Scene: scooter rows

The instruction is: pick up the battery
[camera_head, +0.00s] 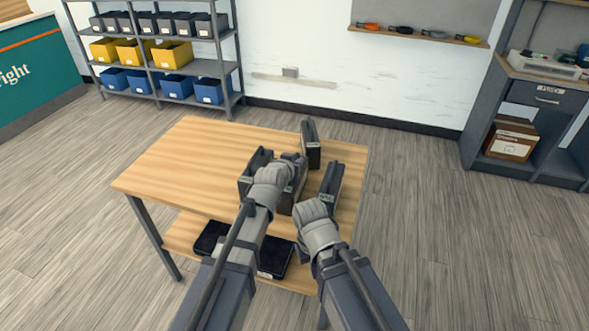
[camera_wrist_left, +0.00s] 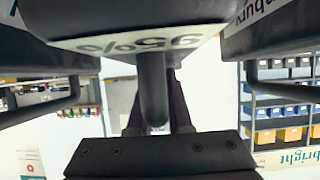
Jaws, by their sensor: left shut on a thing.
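Several dark batteries with top handles stand upright on the wooden table (camera_head: 190,160). One stands left (camera_head: 256,162), one at the back (camera_head: 311,150) and one right (camera_head: 332,180). My left gripper (camera_head: 292,165) is shut on the battery (camera_head: 287,203) in the middle, between the left and right ones. In the left wrist view this battery's dark handle (camera_wrist_left: 152,95) and white label (camera_wrist_left: 140,42) show close up, with the fingers partly hidden behind the handle. I cannot tell whether it is off the table. My right gripper's fingers are hidden behind its grey wrist, near the right battery.
Neighbouring batteries stand close on both sides of the held one. The table's left half is bare. Black flat items (camera_head: 275,258) lie on its lower shelf. A rack (camera_head: 150,60) with bins, a wall shelf (camera_head: 420,36) and a grey cabinet (camera_head: 530,100) stand beyond.

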